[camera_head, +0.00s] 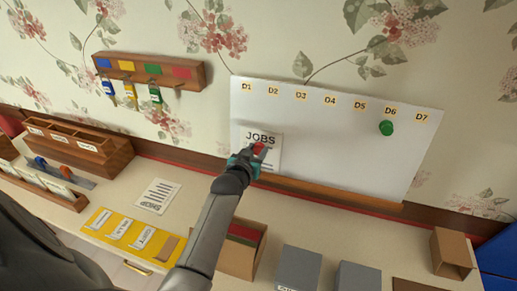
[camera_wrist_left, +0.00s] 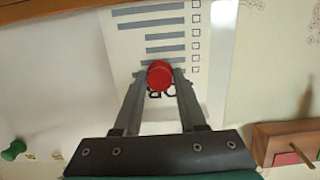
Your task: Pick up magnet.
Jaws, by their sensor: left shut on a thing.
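A red magnet (camera_head: 259,148) is at the JOBS sheet (camera_head: 270,161) on the whiteboard (camera_head: 330,140). In the left wrist view the red magnet (camera_wrist_left: 160,75) sits between my fingertips, in front of the JOBS sheet (camera_wrist_left: 125,45). My left gripper (camera_head: 255,152) is shut on it; it also shows in the left wrist view (camera_wrist_left: 160,82). I cannot tell whether the magnet still touches the sheet. A green magnet (camera_head: 386,128) is on the board below the D6 label. My right gripper is not in view.
A wooden key rack (camera_head: 150,70) with colored tags hangs left of the board. A shelf below holds a wooden sorter (camera_head: 80,145), an open box (camera_head: 240,255), grey boxes (camera_head: 298,268), a SHOP sheet (camera_head: 158,196) and a yellow tray (camera_head: 95,222). A cardboard box (camera_head: 451,252) stands at right.

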